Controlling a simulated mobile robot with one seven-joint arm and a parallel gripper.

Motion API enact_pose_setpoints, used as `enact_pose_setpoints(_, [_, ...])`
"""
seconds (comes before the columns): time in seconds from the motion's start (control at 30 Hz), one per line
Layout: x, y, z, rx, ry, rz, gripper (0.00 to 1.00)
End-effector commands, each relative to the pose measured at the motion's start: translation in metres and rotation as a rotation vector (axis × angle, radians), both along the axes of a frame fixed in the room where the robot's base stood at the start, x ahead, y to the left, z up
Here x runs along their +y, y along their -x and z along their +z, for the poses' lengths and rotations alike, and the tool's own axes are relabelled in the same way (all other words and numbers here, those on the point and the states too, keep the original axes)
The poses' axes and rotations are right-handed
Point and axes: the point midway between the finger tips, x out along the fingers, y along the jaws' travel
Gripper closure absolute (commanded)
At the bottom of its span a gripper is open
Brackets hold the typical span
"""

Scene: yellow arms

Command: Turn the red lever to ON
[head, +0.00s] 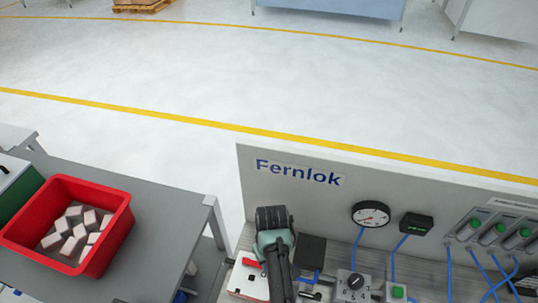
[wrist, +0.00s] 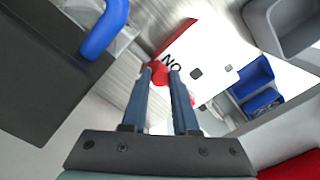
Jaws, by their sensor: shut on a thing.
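The red lever (head: 250,263) shows as a small red piece on a white panel (head: 244,282), just left of my gripper in the head view. In the wrist view, red of the lever (wrist: 159,75) shows between my two fingertips, with more red just right of the right finger. My gripper (wrist: 161,73) is shut on the lever. The dark lettering beside the fingertips looks like "NO", which fits an ON mark seen upside down. My own arm hides the fingertips and part of the panel in the head view. The lever's exact angle cannot be told.
A grey board marked Fernlok (head: 300,172) stands behind the bench. Right of my arm are a dark box (head: 312,250), a numbered knob (head: 355,283), a round gauge (head: 371,215) and blue cables. A red bin (head: 110,235) of pale blocks stands on the left table.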

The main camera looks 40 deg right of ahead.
Motion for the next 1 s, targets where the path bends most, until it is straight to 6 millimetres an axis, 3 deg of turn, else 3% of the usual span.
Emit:
enact_pose_setpoints(0.73, [-0.0059, -0.0052, 0.0011, -0.006, 0.003, 0.083, 1.00])
enact_pose_setpoints(0.77, [-0.0059, -0.0052, 0.0011, -0.005, 0.004, 0.083, 0.67])
enact_pose_setpoints(0.9, [-0.0055, -0.0048, 0.0008, -0.004, 0.003, 0.082, 0.42])
enact_pose_setpoints(1.0, [-0.0052, -0.0044, 0.0005, -0.003, 0.001, 0.082, 0.42])
